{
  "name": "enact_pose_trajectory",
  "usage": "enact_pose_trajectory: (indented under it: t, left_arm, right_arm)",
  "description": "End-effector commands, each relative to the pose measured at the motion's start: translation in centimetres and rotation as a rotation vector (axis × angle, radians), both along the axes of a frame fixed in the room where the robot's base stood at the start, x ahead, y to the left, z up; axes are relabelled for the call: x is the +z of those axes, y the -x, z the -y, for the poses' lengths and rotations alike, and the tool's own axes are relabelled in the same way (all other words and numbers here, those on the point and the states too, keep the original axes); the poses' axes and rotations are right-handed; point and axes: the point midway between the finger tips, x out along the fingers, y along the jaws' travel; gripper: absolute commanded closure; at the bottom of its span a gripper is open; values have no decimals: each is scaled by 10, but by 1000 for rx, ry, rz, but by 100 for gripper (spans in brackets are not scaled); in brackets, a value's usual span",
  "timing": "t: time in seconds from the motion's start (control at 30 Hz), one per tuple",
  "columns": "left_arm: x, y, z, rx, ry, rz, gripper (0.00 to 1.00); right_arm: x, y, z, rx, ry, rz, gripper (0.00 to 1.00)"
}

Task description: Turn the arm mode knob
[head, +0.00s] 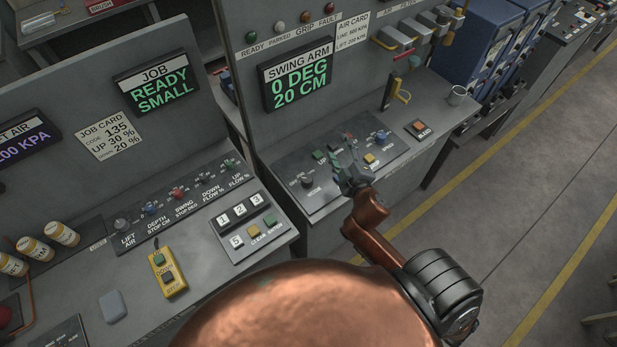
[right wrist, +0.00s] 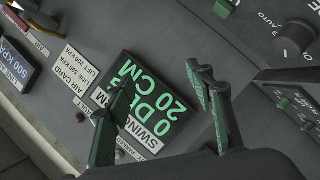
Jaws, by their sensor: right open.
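A dark round knob (head: 307,181) sits at the left end of the swing arm desk panel, in front of the screen reading 0 DEG, 20 CM. Its small label is hard to read in the head view. A dark knob with AUTO printed beside it (right wrist: 295,38) shows at the upper right of the right wrist view. My right gripper (head: 348,155) is over the middle of this panel, to the right of the dark knob and apart from it. Its fingers (right wrist: 160,75) are open with nothing between them. It hides part of the panel's middle. My left gripper is not in view.
The swing arm screen (head: 298,80) stands on the upright panel behind.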

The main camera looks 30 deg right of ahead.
Motion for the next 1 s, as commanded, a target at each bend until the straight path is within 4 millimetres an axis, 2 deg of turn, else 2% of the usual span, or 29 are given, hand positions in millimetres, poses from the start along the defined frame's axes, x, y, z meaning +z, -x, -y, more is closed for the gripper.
enact_pose_trajectory:
  t: [0.03,0.13,0.2,0.27,0.3,0.37,0.4,0.47,0.5,0.57,0.6,0.67,0.73,0.8,0.9,1.0]
  left_arm:
    - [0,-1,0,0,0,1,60]
    - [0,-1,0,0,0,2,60]
    - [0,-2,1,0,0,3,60]
    - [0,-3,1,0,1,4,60]
    - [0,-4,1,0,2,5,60]
    - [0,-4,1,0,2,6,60]
    - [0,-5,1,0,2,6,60]
    - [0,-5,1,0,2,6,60]
    - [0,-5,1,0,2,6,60]
    - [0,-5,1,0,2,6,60]
    - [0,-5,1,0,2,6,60]
    - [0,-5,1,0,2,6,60]
    - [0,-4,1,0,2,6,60]
    - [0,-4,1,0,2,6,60]
    - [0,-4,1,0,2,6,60]
    - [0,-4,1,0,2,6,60]
  right_arm:
    - [30,-19,-10,71,109,75,51]
    - [91,-49,-53,257,380,244,51]
    - [123,-60,-93,403,586,349,51]
    - [139,-64,-130,535,762,426,51]
    - [143,-64,-154,625,881,469,51]
    - [140,-61,-187,767,1061,520,51]
    - [132,-57,-206,864,1178,543,51]
    - [112,-52,-228,1015,1352,562,51]
    - [95,-47,-236,1119,1467,561,51]
    - [64,-42,-239,1279,1631,540,51]
    - [43,-39,-234,1387,1731,511,51]
    - [12,-35,-218,1544,1865,448,51]
    - [-18,-31,-188,1716,1987,349,51]
    - [-39,-28,-155,1863,2071,242,51]
    - [-55,-23,-112,2024,2135,98,51]
    - [-62,-19,-83,2120,2158,-2,51]
